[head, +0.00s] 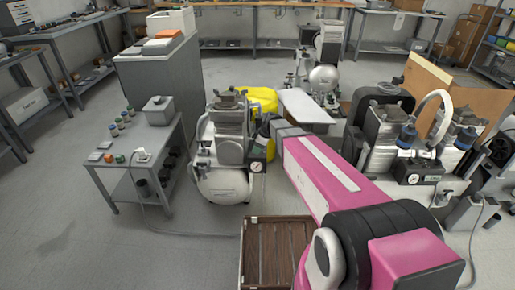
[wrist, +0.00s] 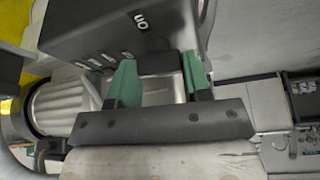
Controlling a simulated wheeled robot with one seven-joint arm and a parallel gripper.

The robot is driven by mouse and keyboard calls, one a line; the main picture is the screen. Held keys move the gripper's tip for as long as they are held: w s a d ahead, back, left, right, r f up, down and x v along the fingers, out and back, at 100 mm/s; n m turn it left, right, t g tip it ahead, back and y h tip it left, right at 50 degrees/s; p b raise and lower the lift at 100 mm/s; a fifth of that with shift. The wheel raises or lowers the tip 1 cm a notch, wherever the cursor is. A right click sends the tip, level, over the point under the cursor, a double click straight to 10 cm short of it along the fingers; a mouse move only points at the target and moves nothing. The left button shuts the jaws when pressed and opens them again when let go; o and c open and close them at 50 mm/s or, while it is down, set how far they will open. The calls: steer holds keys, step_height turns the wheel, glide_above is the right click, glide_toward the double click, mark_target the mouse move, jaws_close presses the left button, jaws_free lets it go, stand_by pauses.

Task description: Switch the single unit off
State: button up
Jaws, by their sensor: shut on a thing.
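The single unit (head: 222,150) is a compressor with a grey motor head on a white tank, left of my pink arm in the head view. In the wrist view a dark switch box (wrist: 90,35) carries white lettering, part of it reading "ON" upside down. My gripper (wrist: 158,75) has green fingertips, set either side of a small dark switch (wrist: 160,62) at the box's lower edge, and is shut on it. The switch's exact position is hard to tell. I cannot make out my gripper in the head view.
A grey side table (head: 140,150) with small parts stands left of the unit. A twin-motor compressor (head: 400,135) stands right of my arm. A brown slatted crate (head: 277,250) lies in front. Open floor (head: 90,220) shows at front left.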

steer(key=shift+n+g, duration=0.3)
steer(key=shift+n, duration=0.5)
steer(key=o, duration=0.9)
steer(key=v, duration=1)
steer(key=shift+w+d+r, duration=0.1)
steer(key=shift+d+r, duration=0.05)
steer(key=shift+r, duration=0.25)
